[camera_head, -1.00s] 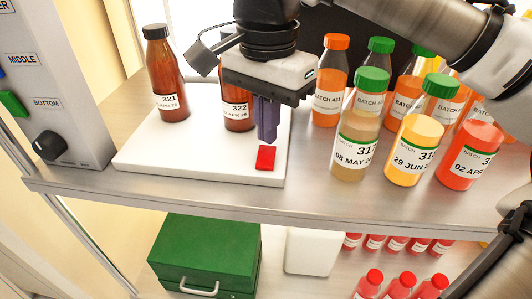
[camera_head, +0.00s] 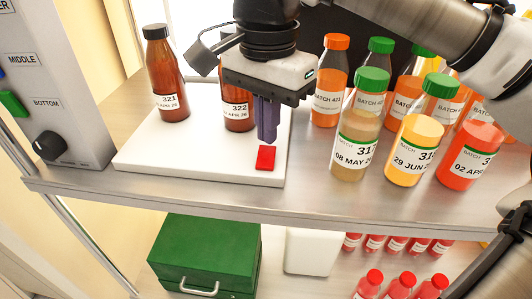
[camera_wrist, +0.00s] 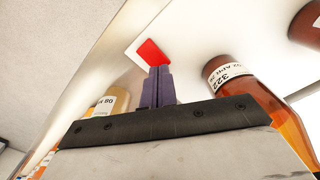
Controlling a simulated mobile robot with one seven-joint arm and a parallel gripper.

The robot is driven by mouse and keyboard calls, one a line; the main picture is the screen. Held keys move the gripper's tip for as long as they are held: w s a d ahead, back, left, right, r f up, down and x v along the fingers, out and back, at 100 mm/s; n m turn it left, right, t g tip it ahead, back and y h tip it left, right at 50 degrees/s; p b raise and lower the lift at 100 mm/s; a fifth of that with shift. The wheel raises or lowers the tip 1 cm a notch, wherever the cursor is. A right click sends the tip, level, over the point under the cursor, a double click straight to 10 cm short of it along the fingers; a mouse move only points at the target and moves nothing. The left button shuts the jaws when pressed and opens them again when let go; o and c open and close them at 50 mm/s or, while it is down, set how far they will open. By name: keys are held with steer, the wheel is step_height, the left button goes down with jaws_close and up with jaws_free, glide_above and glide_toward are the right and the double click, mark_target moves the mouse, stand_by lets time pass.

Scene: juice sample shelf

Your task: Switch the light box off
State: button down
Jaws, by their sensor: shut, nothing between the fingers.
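The light box is a flat white slab (camera_head: 185,165) on the shelf, with a red switch (camera_head: 265,157) at its front right corner. The switch also shows in the wrist view (camera_wrist: 151,52), just beyond my fingertips. My gripper (camera_head: 267,140) is shut and empty, its purple fingers pointing down just behind and above the red switch. I cannot tell whether the fingertips touch it. Two brown bottles, labelled 321 (camera_head: 167,80) and 322 (camera_head: 238,108), stand on the slab. Bottle 322 is partly hidden behind my gripper and shows close to it in the wrist view (camera_wrist: 255,100).
Juice bottles crowd the shelf to the right, the nearest a tan green-capped one (camera_head: 357,140). A grey panel with a black knob (camera_head: 49,145) stands at the left. Below are a green case (camera_head: 205,250) and small red bottles (camera_head: 370,282). The shelf's front edge is clear.

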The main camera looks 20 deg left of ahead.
mark_target(267, 149)
steer(key=shift+f+b, duration=0.55)
steer(key=shift+f, duration=0.45)
stand_by(0.5)
steer(key=shift+r, duration=0.1)
step_height(267, 149, up, 5)
steer(key=p, duration=0.4)
steer(key=shift+f+p, duration=0.2)
steer(key=shift+p, duration=0.1)
steer(key=shift+r, duration=1.15)
